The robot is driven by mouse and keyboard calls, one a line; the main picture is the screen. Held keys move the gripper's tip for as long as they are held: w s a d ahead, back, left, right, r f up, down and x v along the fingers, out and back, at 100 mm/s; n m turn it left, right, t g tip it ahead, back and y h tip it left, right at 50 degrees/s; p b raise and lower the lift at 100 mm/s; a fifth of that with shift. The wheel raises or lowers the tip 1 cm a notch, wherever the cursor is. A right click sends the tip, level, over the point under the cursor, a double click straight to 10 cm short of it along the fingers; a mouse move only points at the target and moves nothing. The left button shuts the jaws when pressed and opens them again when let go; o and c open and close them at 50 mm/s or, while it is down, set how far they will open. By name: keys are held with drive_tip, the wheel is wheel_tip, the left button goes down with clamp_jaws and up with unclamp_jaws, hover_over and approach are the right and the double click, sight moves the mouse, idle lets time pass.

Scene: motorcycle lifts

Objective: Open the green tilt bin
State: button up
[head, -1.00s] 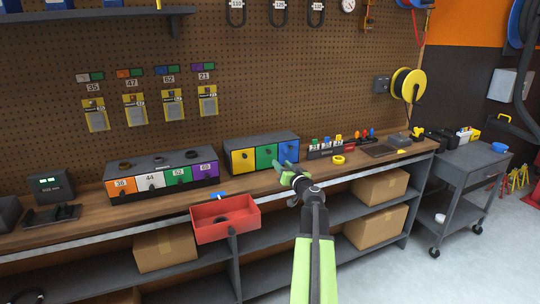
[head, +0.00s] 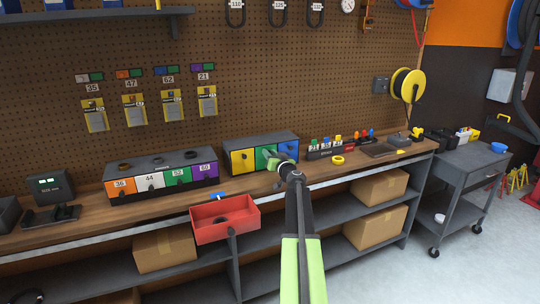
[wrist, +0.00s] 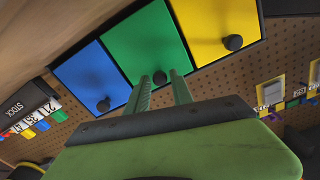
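The green tilt bin (wrist: 143,45) is the middle one of three in a dark cabinet (head: 260,141) on the workbench. Its front is upright and looks closed, with a dark round knob (wrist: 160,77). The yellow bin (head: 243,161) is left of it in the head view and the blue bin (head: 288,149) right of it. My gripper (wrist: 161,85) is open, its two green fingers on either side of the green bin's knob in the wrist view. I cannot tell whether they touch it. In the head view my gripper (head: 270,157) covers part of the green front.
A numbered four-colour bin unit (head: 162,179) stands to the left. A red tray (head: 225,220) sticks out at the bench's front edge. A yellow tape ring (head: 337,160) and a rack of small items lie to the right. A grey cart (head: 468,160) stands far right.

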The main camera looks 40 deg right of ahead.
clamp_jaws()
idle(1.1)
